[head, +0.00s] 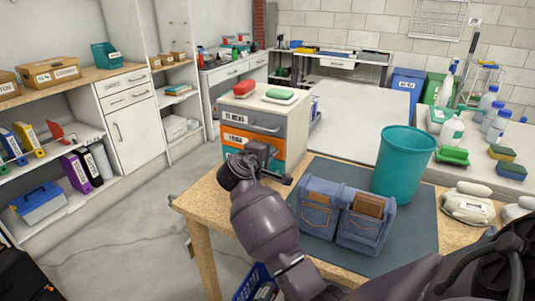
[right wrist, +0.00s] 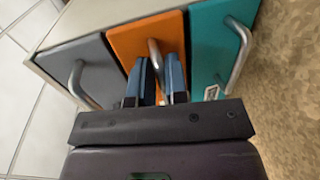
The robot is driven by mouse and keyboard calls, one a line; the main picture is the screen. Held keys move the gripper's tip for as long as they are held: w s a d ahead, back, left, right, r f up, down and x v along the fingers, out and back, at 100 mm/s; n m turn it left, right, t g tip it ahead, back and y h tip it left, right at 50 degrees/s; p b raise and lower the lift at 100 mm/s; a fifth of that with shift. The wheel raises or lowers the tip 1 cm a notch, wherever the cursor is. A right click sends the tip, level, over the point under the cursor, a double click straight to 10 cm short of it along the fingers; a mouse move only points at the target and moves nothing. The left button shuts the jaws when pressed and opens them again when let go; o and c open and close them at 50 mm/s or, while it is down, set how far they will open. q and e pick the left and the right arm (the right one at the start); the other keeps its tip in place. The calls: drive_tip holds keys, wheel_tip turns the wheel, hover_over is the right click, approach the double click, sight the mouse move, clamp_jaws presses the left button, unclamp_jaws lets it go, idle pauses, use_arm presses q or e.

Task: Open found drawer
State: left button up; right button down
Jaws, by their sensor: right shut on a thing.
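I cannot tell whether the orange drawer stands slightly out. The grey drawer (right wrist: 78,62) and teal drawer (right wrist: 208,62) look shut. My left gripper is not in view.
A red and a green item (head: 280,95) lie on the cabinet top. A denim organiser (head: 318,215) and a teal bin (head: 403,165) stand on the dark mat, right of my right forearm. Floor (head: 130,215) is clear left of the table (head: 215,198).

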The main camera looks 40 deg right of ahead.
use_arm(q)
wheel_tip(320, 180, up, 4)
drive_tip(key=p, duration=0.4)
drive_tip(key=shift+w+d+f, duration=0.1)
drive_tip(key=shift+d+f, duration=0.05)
use_arm(e)
drive_tip(key=f+v, duration=0.2)
drive_tip(key=v, duration=1.1)
drive_tip(key=shift+s+a+f, duration=0.2)
drive_tip(key=shift+a+f, duration=0.1)
drive_tip(key=shift+f, duration=0.45)
drive_tip(key=c, duration=1.3)
unclamp_jaws()
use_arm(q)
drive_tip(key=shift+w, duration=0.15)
use_arm(e)
drive_tip(key=shift+r, duration=0.1)
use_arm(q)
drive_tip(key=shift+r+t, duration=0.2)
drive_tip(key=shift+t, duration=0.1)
use_arm(e)
drive_tip(key=shift+r, duration=0.15)
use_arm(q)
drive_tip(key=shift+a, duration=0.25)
